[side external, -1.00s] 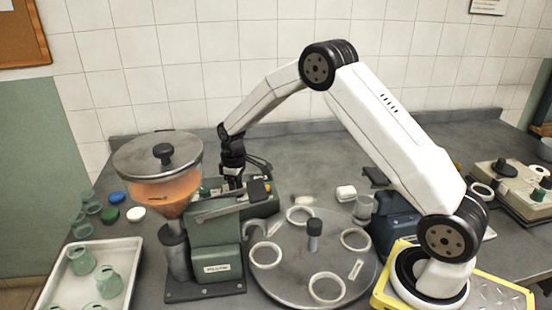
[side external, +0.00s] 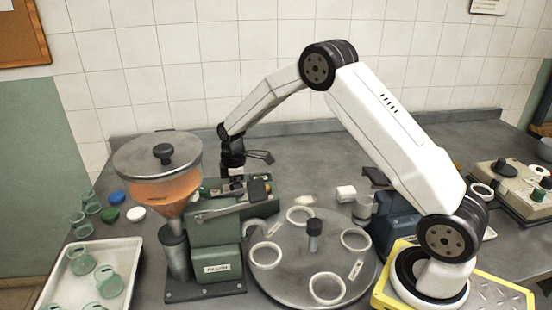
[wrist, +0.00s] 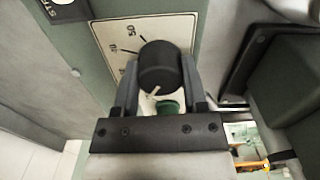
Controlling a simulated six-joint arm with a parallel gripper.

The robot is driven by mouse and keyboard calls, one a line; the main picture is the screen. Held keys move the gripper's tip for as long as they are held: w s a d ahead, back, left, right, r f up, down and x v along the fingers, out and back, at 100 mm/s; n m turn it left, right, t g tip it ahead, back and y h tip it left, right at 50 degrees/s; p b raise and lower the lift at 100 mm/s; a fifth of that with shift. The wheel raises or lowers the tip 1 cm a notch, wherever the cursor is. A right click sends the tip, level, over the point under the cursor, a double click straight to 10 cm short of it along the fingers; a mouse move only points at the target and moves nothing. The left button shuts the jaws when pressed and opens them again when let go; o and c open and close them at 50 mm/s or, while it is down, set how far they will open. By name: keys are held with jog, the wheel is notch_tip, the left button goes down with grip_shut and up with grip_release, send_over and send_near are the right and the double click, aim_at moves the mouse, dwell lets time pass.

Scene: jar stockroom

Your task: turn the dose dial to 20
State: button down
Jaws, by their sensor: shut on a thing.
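The dose dial is a round black knob (wrist: 158,68) in front of a white scale plate (wrist: 118,42) in the wrist view. The numbers 50 and 40 can be read on the plate; lower marks are partly covered. A pale pointer line on the knob's near edge points down and slightly left in the picture, past the 40 mark; its exact reading is hidden. My gripper (wrist: 159,85) has one finger on each side of the knob and is shut on it. In the side view the dial is hidden behind the green filling machine (side external: 214,232).
A hopper of orange powder (side external: 163,190) stands on the machine's left. A turntable (side external: 290,278) with several white rings is in front right. A tray (side external: 128,258) with green jars stands at the left, with loose lids (side external: 117,198) behind it.

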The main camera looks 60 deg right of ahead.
jog(key=shift+r, duration=0.1)
jog(key=shift+c, duration=0.7)
grip_release()
notch_tip(320, 180, up, 7)
jog(key=shift+r, duration=0.4)
